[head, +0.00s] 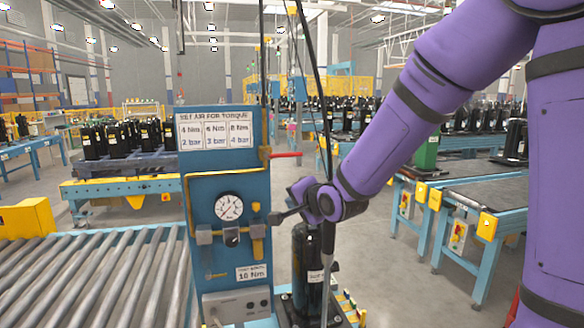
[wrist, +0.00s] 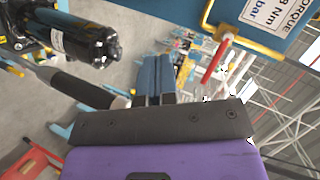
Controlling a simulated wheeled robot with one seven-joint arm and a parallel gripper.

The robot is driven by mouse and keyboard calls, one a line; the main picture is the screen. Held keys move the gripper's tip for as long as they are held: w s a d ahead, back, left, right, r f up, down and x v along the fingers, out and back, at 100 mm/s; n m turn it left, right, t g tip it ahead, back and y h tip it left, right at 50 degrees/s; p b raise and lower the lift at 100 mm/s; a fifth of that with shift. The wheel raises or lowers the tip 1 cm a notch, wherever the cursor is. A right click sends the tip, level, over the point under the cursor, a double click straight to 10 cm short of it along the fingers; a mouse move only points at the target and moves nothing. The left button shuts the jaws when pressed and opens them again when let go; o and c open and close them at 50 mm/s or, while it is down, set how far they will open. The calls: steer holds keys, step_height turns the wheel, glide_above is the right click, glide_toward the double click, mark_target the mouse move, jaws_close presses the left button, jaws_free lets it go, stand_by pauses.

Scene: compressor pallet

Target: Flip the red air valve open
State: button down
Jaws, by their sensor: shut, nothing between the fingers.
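The red air valve handle (head: 285,155) sticks out level to the right from the brass pipe on the edge of the blue panel (head: 200,195) in the head view. In the wrist view the red handle (wrist: 214,62) is at the upper right, beside the yellow pipe. My gripper (head: 275,217) is shut and empty, pointing left toward the panel, below the handle and apart from it. In the wrist view the closed fingers (wrist: 157,62) show at the middle, left of the handle, with clear space between.
A pressure gauge (head: 229,206) sits on the panel, with a torque sign (head: 216,128) above. A black compressor (head: 308,262) stands below my gripper; a hanging tool and cable are close to my wrist. A roller conveyor (head: 90,280) is at left. Open floor lies behind.

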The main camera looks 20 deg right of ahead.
mark_target(284, 155)
steer(key=w+a+f+m+t+y, duration=0.25)
steer(key=w+f+m+t, duration=0.2)
steer(key=w+m, duration=0.4)
steer(key=s+d+m+t+h, duration=0.2)
steer(key=d+m+t+h, duration=0.4)
steer(key=m, duration=1.1)
steer(key=shift+d+f+t+h, duration=0.15)
steer(key=shift+f+t+h, duration=0.3)
steer(key=shift+h, duration=0.4)
steer(key=shift+s+r, duration=0.1)
steer(key=s+r+x, duration=0.1)
steer(key=r+x, duration=0.1)
steer(key=x, duration=1)
steer(key=shift+r, duration=0.3)
steer(key=shift+r+y, duration=0.1)
steer(key=shift+y, duration=0.2)
